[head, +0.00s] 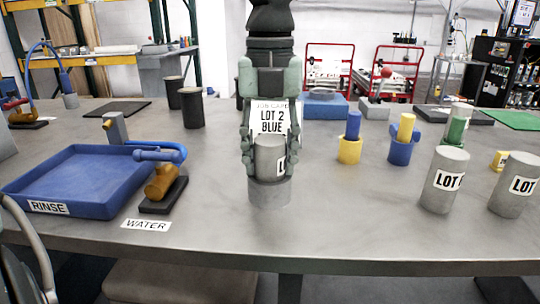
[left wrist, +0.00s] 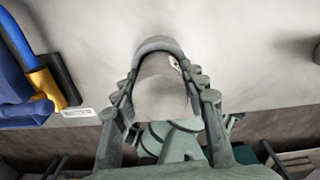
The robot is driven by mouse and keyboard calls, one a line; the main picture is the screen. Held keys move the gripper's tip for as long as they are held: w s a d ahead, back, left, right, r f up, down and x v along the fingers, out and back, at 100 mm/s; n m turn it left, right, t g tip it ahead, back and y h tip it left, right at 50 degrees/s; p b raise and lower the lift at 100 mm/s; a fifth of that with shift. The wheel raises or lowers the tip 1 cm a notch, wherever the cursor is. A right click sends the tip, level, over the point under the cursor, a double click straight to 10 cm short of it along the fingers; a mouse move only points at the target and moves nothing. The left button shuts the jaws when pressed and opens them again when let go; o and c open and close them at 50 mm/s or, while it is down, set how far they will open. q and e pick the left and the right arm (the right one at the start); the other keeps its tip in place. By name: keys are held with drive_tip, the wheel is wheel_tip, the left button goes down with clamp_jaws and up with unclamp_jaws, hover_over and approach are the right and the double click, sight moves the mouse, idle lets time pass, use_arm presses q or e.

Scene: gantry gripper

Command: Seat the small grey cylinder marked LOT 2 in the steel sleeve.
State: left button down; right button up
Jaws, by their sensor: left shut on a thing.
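The small grey cylinder (head: 270,155) is upright between the fingers of my left gripper (head: 270,168), which is shut on it. Only the edge of its label shows, so its lot number cannot be read. The grey steel sleeve (head: 270,193) stands on the table directly below. The cylinder's lower end is at the sleeve's mouth; how deep it sits is hidden. In the left wrist view the cylinder (left wrist: 162,88) lies between both fingers, with the sleeve's curved rim (left wrist: 158,44) beyond it. My right gripper is not in view.
A job card (head: 273,122) reading LOT 2 BLUE stands behind. Two larger-looking LOT cylinders (head: 445,180) (head: 514,187) stand right. A blue RINSE tray (head: 80,180) and a tap (head: 163,180) are left. Yellow (head: 350,150) and blue (head: 401,152) cups stand back right. The table front is clear.

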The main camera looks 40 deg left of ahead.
use_arm(q)
drive_tip(key=c, duration=0.9)
unclamp_jaws()
drive_tip(key=shift+o, duration=0.2)
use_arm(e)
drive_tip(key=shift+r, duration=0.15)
use_arm(q)
drive_tip(key=shift+r, duration=0.15)
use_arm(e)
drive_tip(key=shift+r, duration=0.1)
use_arm(q)
drive_tip(key=shift+r, duration=0.25)
wheel_tip(320, 180, up, 11)
drive_tip(key=shift+f, duration=0.1)
drive_tip(key=shift+r, duration=0.35)
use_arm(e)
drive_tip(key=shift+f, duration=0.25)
